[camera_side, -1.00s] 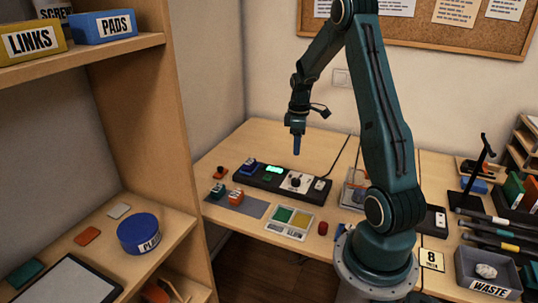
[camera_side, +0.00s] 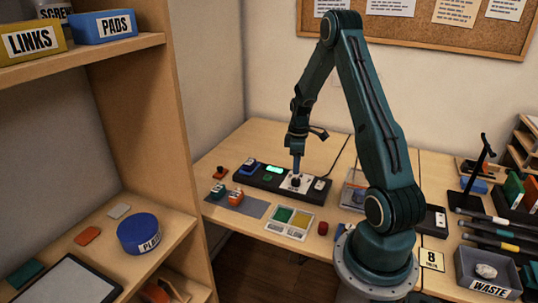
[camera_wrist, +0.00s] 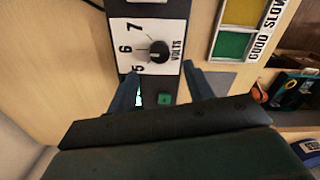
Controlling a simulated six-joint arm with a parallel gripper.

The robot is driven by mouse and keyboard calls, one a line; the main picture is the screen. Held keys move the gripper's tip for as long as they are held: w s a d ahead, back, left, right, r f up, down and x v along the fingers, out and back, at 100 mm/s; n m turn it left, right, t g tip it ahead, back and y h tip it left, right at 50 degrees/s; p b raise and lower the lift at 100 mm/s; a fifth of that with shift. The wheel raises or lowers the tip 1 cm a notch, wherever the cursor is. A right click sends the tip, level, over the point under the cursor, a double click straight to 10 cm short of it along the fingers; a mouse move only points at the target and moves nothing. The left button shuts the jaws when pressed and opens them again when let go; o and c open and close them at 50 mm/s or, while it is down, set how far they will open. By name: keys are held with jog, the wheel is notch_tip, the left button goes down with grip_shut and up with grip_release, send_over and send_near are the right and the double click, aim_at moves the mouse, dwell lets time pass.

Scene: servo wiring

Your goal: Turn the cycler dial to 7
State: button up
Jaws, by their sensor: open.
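The black cycler dial (camera_wrist: 159,51) sits on a white plate (camera_wrist: 130,30) marked 5, 6, 7 and VOLTS. Its light pointer mark seems to face the 6 side, but it is small. In the side view the dial (camera_side: 296,182) is on the long black cycler (camera_side: 262,182). My gripper (camera_side: 297,168) points down just above the dial. In the wrist view my gripper (camera_wrist: 161,70) is open, with one finger to each side below the dial. The fingers hold nothing, and I cannot tell whether they touch the dial.
A lit green display (camera_side: 275,169) and a green button (camera_wrist: 164,98) are on the cycler. A tray with green and yellow pads (camera_side: 290,222) lies in front. A red cap (camera_side: 323,228) stands near the table edge.

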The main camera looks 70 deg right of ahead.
aim_at(296, 180)
jog(key=shift+f, duration=3.2)
jog(key=c, duration=1)
